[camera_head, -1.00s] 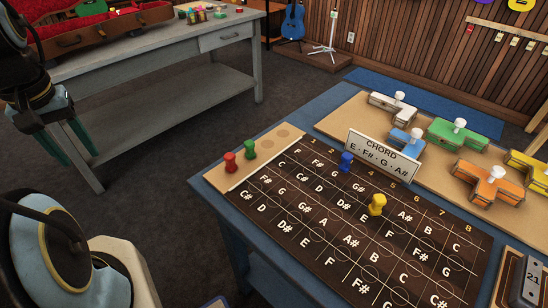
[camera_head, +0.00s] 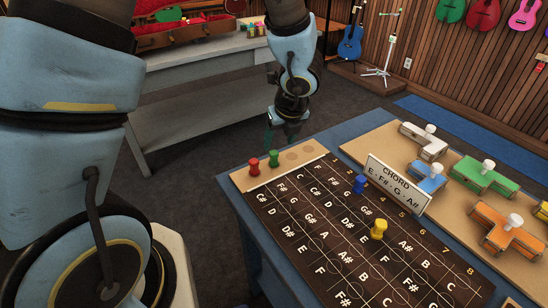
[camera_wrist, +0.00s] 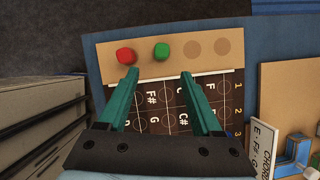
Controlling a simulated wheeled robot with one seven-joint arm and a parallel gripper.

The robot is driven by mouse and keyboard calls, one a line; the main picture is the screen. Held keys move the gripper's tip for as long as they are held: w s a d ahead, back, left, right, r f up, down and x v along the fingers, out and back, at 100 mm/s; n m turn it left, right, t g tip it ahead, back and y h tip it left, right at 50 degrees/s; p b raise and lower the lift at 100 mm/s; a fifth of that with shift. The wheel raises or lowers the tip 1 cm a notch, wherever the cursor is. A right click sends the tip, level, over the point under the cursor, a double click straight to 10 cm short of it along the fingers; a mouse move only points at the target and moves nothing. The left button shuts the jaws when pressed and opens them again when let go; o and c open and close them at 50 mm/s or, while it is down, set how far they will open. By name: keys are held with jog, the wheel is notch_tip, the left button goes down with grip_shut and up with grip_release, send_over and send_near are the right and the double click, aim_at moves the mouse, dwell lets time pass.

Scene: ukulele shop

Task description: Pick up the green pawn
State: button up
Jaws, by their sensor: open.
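The green pawn (camera_head: 274,158) stands upright on the tan strip at the far left end of the fretboard, just right of the red pawn (camera_head: 254,166). In the wrist view the green pawn (camera_wrist: 161,51) lies beyond the fingertips, roughly midway between them, and the red pawn (camera_wrist: 126,55) is near the left fingertip. My gripper (camera_head: 283,138) is open and empty with teal fingers. It hangs just behind and above the green pawn in the head view, and its fingers also show in the wrist view (camera_wrist: 159,76). Nothing hides the green pawn.
A blue pawn (camera_head: 360,184) and a yellow pawn (camera_head: 379,229) stand on the dark fretboard (camera_head: 309,269). The chord sign (camera_head: 397,184) stands beside it. Handled coloured blocks, including a green one (camera_head: 484,179), lie on the right. The tan strip has two empty round spots.

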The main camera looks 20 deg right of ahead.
aim_at(274, 153)
jog(key=x, duration=0.4)
jog(key=shift+b, duration=0.35)
jog(key=shift+w+r+x, duration=0.1)
jog(key=shift+w+x, duration=0.05)
jog(key=shift+x, duration=0.8)
jog(key=shift+w+r+x, duration=0.1)
jog(key=shift+w+x, duration=0.05)
jog(key=shift+x, duration=0.85)
jog(key=shift+w+x, duration=0.2)
jog(key=shift+x, duration=0.75)
jog(key=shift+d, duration=0.1)
jog(key=shift+c, duration=0.2)
grip_shut()
